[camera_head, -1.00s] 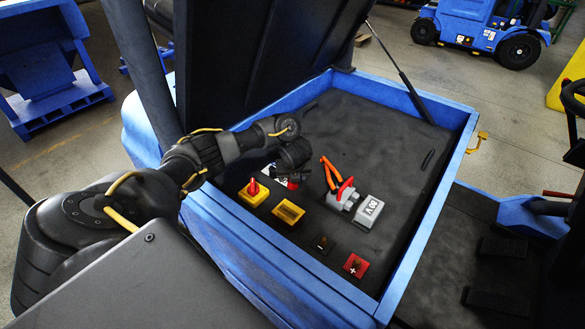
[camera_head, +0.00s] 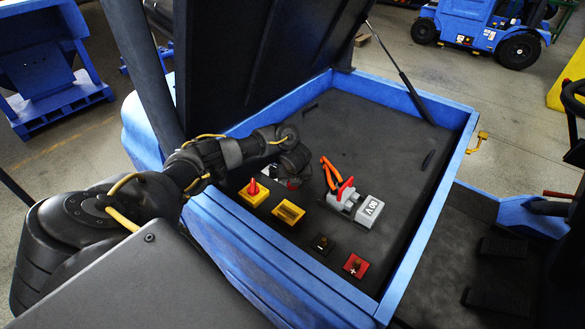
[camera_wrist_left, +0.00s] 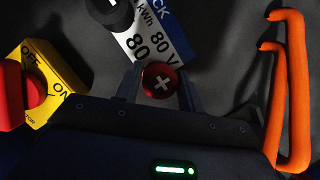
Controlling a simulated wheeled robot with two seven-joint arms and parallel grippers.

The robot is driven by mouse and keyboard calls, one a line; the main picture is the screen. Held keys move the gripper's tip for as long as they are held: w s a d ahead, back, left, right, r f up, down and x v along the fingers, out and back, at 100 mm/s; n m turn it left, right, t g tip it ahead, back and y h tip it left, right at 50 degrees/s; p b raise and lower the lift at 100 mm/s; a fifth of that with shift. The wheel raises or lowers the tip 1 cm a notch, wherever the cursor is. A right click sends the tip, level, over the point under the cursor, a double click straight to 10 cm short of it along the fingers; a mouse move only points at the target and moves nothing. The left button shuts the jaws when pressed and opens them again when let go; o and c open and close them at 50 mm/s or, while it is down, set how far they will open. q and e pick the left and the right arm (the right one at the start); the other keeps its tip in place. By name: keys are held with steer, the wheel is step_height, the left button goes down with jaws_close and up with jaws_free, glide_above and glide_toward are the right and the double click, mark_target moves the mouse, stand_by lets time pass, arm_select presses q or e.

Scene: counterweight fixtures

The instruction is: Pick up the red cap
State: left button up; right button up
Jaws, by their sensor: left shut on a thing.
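The red cap (camera_wrist_left: 160,83), round with a white plus, sits between the two fingers of my left gripper (camera_wrist_left: 161,70) in the left wrist view. My left gripper is shut on it, beside the white and blue battery label (camera_wrist_left: 155,40). In the head view my left gripper (camera_head: 292,180) is low at the left side of the open compartment, and it hides most of the cap there. My right gripper is in neither view.
A yellow box with a red switch (camera_head: 253,193), a yellow block (camera_head: 288,213) and a grey connector with orange handles (camera_head: 345,197) are close by. A black cap (camera_wrist_left: 108,12) is near the label. A black terminal (camera_head: 321,244) and red plus terminal (camera_head: 356,265) stand at the front.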

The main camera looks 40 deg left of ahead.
mark_target(291, 190)
arm_select(q)
steer(key=shift+r, duration=0.15)
steer(key=shift+r, duration=0.25)
steer(key=v, duration=0.2)
steer(key=p+v, duration=0.1)
steer(key=v, duration=0.1)
steer(key=a+v, duration=0.1)
steer(key=shift+s+d+r, duration=0.15)
steer(key=shift+s+r, duration=0.05)
steer(key=shift+r, duration=0.3)
steer(key=s+d+r+p, duration=0.4)
steer(key=s+r+p, duration=0.2)
steer(key=s, duration=0.5)
steer(key=shift+d+r+p, duration=0.25)
steer(key=shift+r+p, duration=0.05)
steer(key=shift+p, duration=0.4)
steer(key=shift+s, duration=0.15)
